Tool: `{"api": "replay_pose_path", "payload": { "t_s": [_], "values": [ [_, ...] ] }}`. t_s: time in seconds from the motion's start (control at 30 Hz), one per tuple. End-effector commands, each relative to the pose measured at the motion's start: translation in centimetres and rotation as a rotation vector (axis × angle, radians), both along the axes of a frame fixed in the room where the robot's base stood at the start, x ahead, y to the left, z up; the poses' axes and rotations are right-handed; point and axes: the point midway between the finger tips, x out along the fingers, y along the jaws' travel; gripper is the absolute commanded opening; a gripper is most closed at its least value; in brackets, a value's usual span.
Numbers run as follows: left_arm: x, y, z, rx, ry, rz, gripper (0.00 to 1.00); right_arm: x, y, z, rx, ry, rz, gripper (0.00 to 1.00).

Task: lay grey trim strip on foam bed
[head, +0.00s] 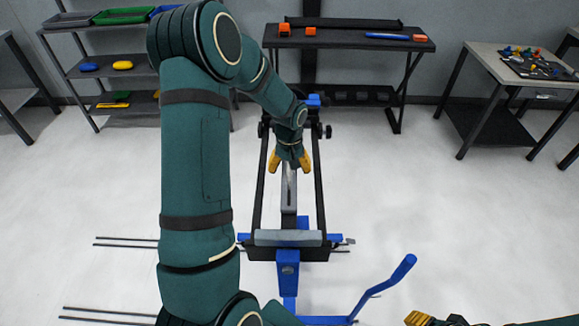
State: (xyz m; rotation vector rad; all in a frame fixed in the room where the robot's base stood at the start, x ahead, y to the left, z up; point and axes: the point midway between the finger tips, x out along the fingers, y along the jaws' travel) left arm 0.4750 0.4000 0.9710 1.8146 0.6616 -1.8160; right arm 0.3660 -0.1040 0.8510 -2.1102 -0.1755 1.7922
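A blue and black stand (288,268) is in the middle of the head view, with two long dark rails running away from me. A pale grey padded crossbar (270,238) lies across its near end; it may be the foam bed. A narrow grey strip-like piece (289,198) runs lengthwise between the rails; I cannot tell whether it is the trim strip. My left gripper (289,162) is over the stand, pointing down, its yellow fingertips spread apart to either side of this piece's far end. My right gripper (418,318) is only partly in view at the bottom right edge.
A blue bent lever (385,288) sticks up at the stand's right. Thin dark rods show low on the left. A black table (345,42) with orange and blue items stands behind, a shelf (110,75) at back left, a side table (500,62) at right.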

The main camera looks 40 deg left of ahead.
Motion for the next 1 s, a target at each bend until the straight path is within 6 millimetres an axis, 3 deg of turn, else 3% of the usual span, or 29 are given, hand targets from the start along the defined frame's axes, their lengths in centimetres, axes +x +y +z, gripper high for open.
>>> {"api": "replay_pose_path", "payload": {
  "t_s": [0.37,0.8,1.0],
  "values": [
    [0.1,0.0,0.8,0.001,-0.002,0.000,0.73,0.0,0.0,0.4,0.001,-0.001,0.000,0.47],
    [0.1,0.0,9.1,0.002,-0.005,0.000,0.73,0.0,0.0,1.1,0.002,-0.001,0.000,0.47],
    [0.1,0.0,11.6,0.001,-0.002,0.000,0.73,0.0,-0.1,1.3,0.003,-0.001,0.000,0.47]
  ]
}}
